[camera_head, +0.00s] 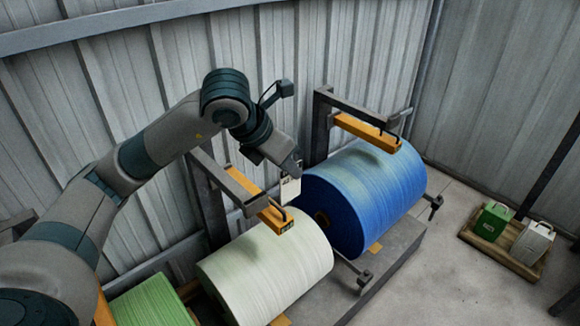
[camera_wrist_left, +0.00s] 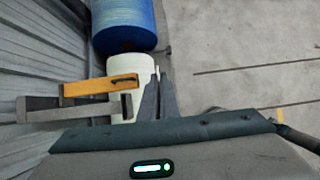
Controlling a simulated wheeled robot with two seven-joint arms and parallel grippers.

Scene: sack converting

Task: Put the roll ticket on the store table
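The roll ticket (camera_head: 290,189) is a small white card with a dark mark near its top. My left gripper (camera_head: 291,172) is shut on its upper edge, and the card hangs upright in front of the blue roll, above the white roll. My right gripper is in neither view. I see no store table in these frames.
A white roll (camera_head: 267,266), a blue roll (camera_head: 370,190) and a green roll (camera_head: 150,304) lie along the corrugated wall. Orange bars (camera_head: 366,130) on grey brackets jut out close to my left gripper. A pallet (camera_head: 500,252) with green and white containers stands at right; floor before it is clear.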

